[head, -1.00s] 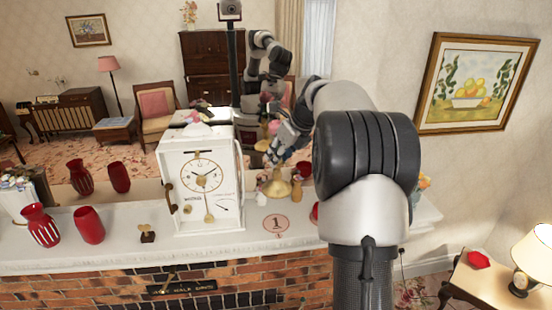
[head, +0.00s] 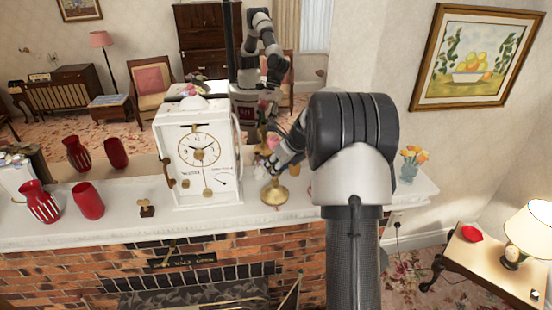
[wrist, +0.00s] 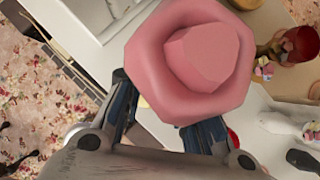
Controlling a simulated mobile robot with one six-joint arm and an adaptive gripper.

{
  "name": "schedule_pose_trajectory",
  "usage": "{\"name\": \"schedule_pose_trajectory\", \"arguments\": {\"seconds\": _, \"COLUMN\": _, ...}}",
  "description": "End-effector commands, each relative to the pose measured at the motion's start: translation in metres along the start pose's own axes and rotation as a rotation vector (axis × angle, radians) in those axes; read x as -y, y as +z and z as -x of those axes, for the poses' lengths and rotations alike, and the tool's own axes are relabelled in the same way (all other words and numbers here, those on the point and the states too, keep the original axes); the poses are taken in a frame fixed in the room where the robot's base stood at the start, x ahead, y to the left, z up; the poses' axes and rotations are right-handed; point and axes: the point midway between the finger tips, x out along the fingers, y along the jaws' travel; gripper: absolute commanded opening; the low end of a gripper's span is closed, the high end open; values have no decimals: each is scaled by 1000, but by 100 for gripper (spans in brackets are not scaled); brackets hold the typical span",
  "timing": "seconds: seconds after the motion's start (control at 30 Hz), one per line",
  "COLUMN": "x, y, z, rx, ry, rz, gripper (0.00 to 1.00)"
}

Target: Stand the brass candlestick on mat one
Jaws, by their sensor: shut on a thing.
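The brass candlestick (head: 275,194) appears upright above the white mantel, just right of the clock, its round base showing below my gripper (head: 282,163). My gripper is shut on its upper part. In the wrist view the pink candle top (wrist: 205,55) is large and close, between and above the fingers of my gripper (wrist: 165,118). Mat one is not visible now; the candlestick's base covers the spot where its pinkish disc showed earlier. I cannot tell whether the base touches the mat or hovers just above it.
The white clock (head: 207,152) stands close on the left. Red vases (head: 88,201) and a small brass ornament (head: 147,208) are farther left. A vase of orange flowers (head: 411,165) stands at the right end. A mirror behind reflects the room and my arm. The mantel's front edge is near.

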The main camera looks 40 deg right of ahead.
Motion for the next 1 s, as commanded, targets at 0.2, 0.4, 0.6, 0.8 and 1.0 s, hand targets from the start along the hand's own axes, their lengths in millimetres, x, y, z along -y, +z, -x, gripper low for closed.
{"name": "schedule_pose_trajectory", "arguments": {"seconds": 0.2, "x": 2, "y": -1, "z": -5, "rx": 8, "ry": -6, "rz": 1, "gripper": 0}}
{"name": "schedule_pose_trajectory", "arguments": {"seconds": 0.4, "x": 1, "y": -2, "z": -6, "rx": 7, "ry": -5, "rz": 1, "gripper": 0}}
{"name": "schedule_pose_trajectory", "arguments": {"seconds": 0.6, "x": 0, "y": -6, "z": -9, "rx": 1, "ry": -1, "rz": 0, "gripper": 37}}
{"name": "schedule_pose_trajectory", "arguments": {"seconds": 0.8, "x": 0, "y": -6, "z": -9, "rx": 1, "ry": -1, "rz": 0, "gripper": 47}}
{"name": "schedule_pose_trajectory", "arguments": {"seconds": 1.0, "x": 0, "y": -6, "z": -9, "rx": 1, "ry": -1, "rz": 0, "gripper": 47}}
